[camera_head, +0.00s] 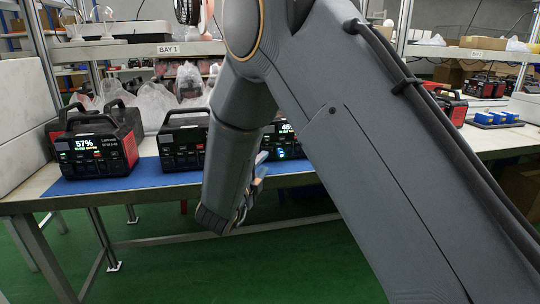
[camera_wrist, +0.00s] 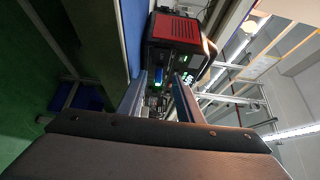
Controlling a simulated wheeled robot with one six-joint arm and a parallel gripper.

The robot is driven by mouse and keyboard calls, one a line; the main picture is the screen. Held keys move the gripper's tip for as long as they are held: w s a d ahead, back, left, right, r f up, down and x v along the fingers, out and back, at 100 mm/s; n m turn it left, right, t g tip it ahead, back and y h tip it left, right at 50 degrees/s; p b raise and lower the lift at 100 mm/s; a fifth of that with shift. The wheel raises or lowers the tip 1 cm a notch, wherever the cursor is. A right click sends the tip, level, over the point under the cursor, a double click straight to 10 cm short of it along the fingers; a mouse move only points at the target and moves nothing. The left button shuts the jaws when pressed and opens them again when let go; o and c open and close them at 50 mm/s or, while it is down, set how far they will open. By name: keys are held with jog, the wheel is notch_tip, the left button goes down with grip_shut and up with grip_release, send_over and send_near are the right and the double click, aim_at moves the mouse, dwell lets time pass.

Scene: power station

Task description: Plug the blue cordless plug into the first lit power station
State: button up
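My gripper (camera_wrist: 159,76) is open, its two fingers apart and pointing at the front of a black and red power station (camera_wrist: 174,30). A small blue piece, likely the blue plug (camera_wrist: 158,75), shows between the fingertips against that front, with a green glow by it. Clear space shows on both sides of it; I cannot tell if it is seated. In the head view, a lit station reading 57% (camera_head: 94,148) stands at left, a dark-screened one (camera_head: 183,139) beside it, and a lit one reading about 46% (camera_head: 285,141) partly behind my arm. My fingertips are mostly hidden there.
The stations stand on a blue mat (camera_head: 150,181) along the table's front edge. Blue plugs (camera_head: 497,117) lie in a tray at the right, near more stations (camera_head: 482,87). Plastic bags (camera_head: 150,104) crowd the table behind. A white box (camera_head: 22,115) stands at far left. Green floor is open in front.

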aim_at(272, 153)
jog(key=x, duration=0.6)
jog(key=shift+w, duration=0.3)
jog(key=c, duration=0.7)
jog(key=shift+w+d+n+y+b, duration=0.15)
jog(key=shift+d+n+y+b, duration=0.15)
jog(key=shift+n+y, duration=0.45)
jog(key=shift+a+t+y, duration=0.1)
jog(key=shift+t+y, duration=0.15)
jog(key=shift+t, duration=0.05)
jog(key=o, duration=0.7)
jog(key=s+a, duration=0.1)
jog(key=s, duration=0.6)
jog(key=shift+s+a, duration=0.2)
jog(key=shift+s, duration=0.15)
